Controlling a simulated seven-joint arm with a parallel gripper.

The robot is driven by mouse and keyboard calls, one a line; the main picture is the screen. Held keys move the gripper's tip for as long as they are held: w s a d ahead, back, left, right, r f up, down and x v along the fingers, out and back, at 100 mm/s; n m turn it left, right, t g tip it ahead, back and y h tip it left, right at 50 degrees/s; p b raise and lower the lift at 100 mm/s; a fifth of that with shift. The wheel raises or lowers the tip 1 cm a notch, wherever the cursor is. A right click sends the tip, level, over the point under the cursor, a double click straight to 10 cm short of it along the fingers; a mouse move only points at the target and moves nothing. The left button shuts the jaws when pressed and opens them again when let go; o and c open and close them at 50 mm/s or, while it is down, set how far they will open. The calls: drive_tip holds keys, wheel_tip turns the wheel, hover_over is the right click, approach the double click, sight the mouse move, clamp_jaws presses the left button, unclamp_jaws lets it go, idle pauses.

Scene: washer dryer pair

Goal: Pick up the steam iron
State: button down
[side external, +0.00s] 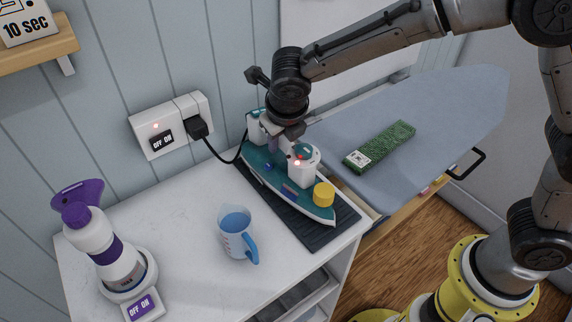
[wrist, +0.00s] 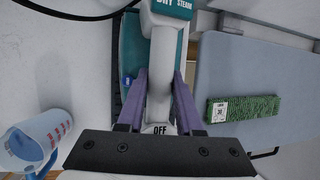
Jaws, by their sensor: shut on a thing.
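The steam iron (side external: 262,165) is teal and white with a yellow knob near its tip. It sits on or just over a dark ribbed mat (side external: 318,230) on the white counter; I cannot tell whether it touches the mat. My gripper (side external: 285,145) is over the iron from above. In the wrist view, the purple fingers of my gripper (wrist: 160,100) are on both sides of the white handle of the iron (wrist: 163,70), shut on it.
A measuring cup of blue water (side external: 236,232) stands left of the mat. A black cord runs to the wall socket (side external: 170,125).

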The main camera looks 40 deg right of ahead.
drive_tip(key=shift+r, duration=0.3)
drive_tip(key=shift+w+a+r, duration=0.1)
drive_tip(key=shift+r, duration=0.25)
wheel_tip(320, 180, up, 2)
drive_tip(key=s+d+r, duration=0.2)
drive_tip(key=s+r, duration=0.3)
drive_tip(key=s, duration=0.1)
drive_tip(key=s+d+r, duration=0.3)
drive_tip(key=s+r, duration=0.2)
drive_tip(key=s, duration=0.2)
drive_tip(key=shift+d, duration=0.25)
drive_tip(key=shift+f, duration=1.2)
